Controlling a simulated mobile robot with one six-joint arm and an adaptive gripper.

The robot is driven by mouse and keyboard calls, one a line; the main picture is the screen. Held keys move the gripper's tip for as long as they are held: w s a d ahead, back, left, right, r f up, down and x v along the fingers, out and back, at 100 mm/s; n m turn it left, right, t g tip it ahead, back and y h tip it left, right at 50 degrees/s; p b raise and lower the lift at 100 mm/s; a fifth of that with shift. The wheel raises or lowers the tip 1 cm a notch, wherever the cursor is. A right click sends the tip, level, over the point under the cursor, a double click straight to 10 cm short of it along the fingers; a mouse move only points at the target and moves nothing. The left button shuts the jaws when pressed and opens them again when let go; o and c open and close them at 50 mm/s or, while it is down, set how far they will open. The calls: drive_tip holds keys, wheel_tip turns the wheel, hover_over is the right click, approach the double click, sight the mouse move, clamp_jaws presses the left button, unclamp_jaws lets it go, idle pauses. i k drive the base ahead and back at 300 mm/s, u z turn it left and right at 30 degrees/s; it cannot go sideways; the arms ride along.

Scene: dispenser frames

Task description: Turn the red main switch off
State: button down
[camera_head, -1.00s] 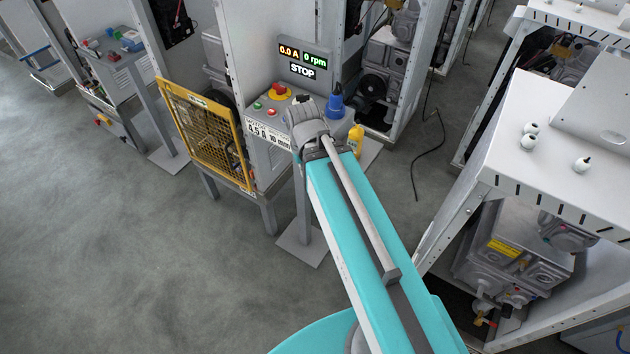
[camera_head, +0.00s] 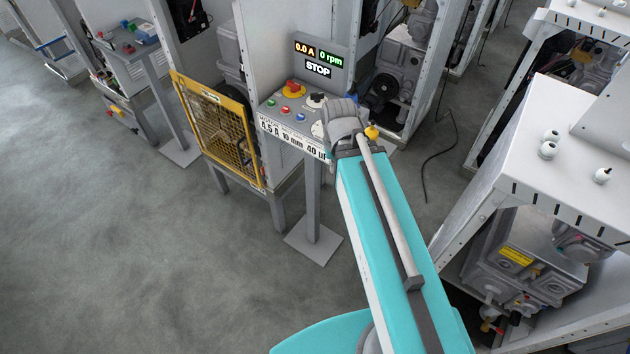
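The red main switch (camera_head: 293,86) is a red knob on a yellow round base, on the grey control panel below the lit display. It is in plain view, but its handle angle is too small to read. My teal arm reaches up from the bottom, and its grey far joint is right of the switch, over the panel's right part. My gripper is hidden behind this joint, so I cannot see its fingers or whether it touches anything. The display (camera_head: 318,58) reads 0.0 A, 0 rpm and STOP.
Small coloured buttons (camera_head: 285,111) and a black knob (camera_head: 317,100) are on the same panel. A yellow mesh guard (camera_head: 218,130) stands at its left. A yellow bottle top (camera_head: 371,132) shows beside my arm. White-topped machinery (camera_head: 560,150) stands at right. Floor at left is clear.

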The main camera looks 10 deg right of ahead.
sight(294, 88)
drive_tip(key=k, duration=1.3)
drive_tip(key=z, duration=0.3)
drive_tip(key=i, duration=1.65)
drive_tip(key=u, duration=0.6)
